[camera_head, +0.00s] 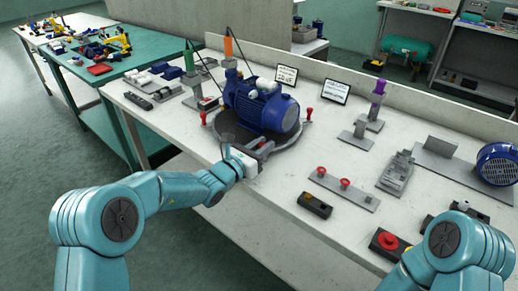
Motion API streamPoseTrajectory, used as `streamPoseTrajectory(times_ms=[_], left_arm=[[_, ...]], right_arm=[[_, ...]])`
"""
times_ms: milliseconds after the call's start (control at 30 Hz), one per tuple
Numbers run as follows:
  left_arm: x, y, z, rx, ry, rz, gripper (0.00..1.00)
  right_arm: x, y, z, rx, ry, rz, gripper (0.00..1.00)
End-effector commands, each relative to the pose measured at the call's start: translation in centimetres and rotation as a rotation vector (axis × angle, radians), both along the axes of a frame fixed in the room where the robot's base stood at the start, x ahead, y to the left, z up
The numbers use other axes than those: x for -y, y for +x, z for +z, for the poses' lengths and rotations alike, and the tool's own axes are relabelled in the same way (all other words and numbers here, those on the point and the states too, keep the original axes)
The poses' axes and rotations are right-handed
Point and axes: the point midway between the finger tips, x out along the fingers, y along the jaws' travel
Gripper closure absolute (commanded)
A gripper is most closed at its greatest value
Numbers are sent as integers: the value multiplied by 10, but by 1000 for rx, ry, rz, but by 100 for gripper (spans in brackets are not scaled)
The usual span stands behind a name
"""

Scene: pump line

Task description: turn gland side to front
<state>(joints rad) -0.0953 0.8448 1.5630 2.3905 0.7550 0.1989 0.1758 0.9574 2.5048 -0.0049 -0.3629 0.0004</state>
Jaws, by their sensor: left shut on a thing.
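A blue pump with a motor (262,102) stands on a round grey turntable (290,139) on the white bench. Red-knobbed handles stand at the turntable's rim, one at its left (203,118) and one at its right (309,114). My left gripper (262,150) is at the turntable's front edge, shut on what looks like a rim handle; the gripper itself hides most of it. I cannot tell which face of the pump is the gland side. My right arm shows at the lower right, but its gripper is out of the picture.
Two small sign cards (336,91) stand behind the turntable. A plate with red knobs (344,187), a black switch box (315,205) and a red-button box (388,243) lie to the right. A blue motor (497,164) stands far right. A green table (110,65) is at left.

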Motion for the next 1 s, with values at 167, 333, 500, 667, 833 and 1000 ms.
streamPoseTrajectory(times_ms=[167,333,500,667,833,1000], left_arm=[[2,2,9,20,-6,-4,100],[1,2,10,21,-7,-3,100],[1,1,10,21,-7,-1,55],[1,0,6,13,-4,0,55],[-2,-3,4,10,-3,2,55],[-17,-23,3,7,-4,4,55]], right_arm=[[0,0,1,0,0,0,57],[0,0,1,0,0,0,57],[0,0,1,0,0,0,57],[0,0,0,0,0,0,57],[0,0,0,0,0,0,57],[0,0,-2,0,0,0,57]])
